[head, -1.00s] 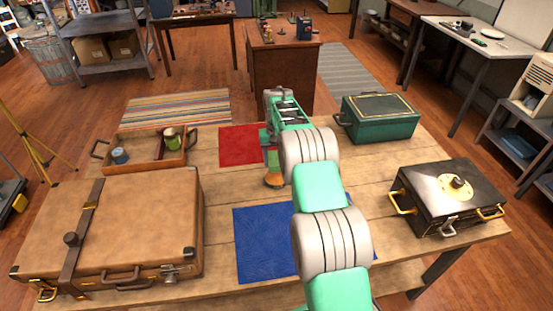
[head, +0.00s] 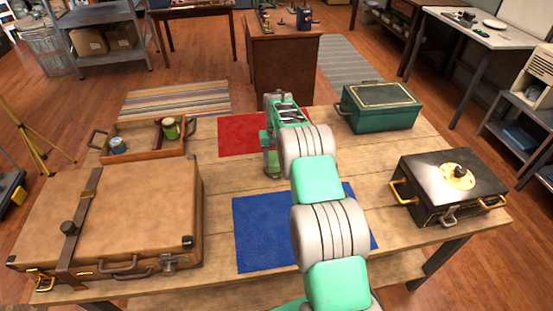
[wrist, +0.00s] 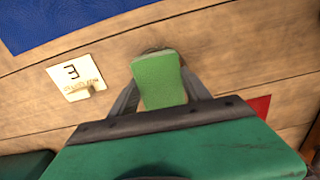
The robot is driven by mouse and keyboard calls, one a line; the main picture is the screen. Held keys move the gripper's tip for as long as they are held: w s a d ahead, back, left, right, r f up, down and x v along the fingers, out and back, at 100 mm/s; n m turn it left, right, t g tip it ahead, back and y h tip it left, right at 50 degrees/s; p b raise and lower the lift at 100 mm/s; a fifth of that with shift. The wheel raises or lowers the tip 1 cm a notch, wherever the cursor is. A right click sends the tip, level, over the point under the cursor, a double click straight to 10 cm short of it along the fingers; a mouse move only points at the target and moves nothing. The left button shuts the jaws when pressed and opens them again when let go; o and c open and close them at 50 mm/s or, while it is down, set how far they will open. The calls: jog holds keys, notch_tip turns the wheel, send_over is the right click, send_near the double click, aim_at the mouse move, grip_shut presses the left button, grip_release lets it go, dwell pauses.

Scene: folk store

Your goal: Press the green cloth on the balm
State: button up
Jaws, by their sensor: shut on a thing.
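My gripper (head: 271,160) is low over the middle of the wooden table, between the red and blue mats.
A blue mat (head: 265,235) lies nearer, a red mat (head: 240,136) beyond. A brown suitcase (head: 130,220) and open wooden tray (head: 150,154) are left; a green box (head: 380,108) and black case (head: 445,180) right. A card marked 3 (wrist: 77,78) lies beside the cloth.

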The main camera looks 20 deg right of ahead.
aim_at(276, 159)
jog(key=shift+s+f+b, duration=0.1)
jog(key=shift+f+b, duration=0.55)
jog(key=shift+b, duration=0.1)
dwell(2.0)
jog(key=shift+r+p, duration=1.35)
jog(key=shift+r, duration=2.25)
jog(key=s+a+r+n, duration=0.1)
jog(key=s+a+r, duration=0.3)
jog(key=s, duration=0.4)
jog(key=s+a+r, duration=0.5)
jog(key=s+r, duration=0.1)
jog(key=s, duration=0.2)
jog(key=s+a+r+n, duration=0.1)
jog(key=s+a+r, duration=0.4)
jog(key=s, duration=0.3)
jog(key=shift+s+n, duration=0.25)
jog(key=shift+n, duration=0.05)
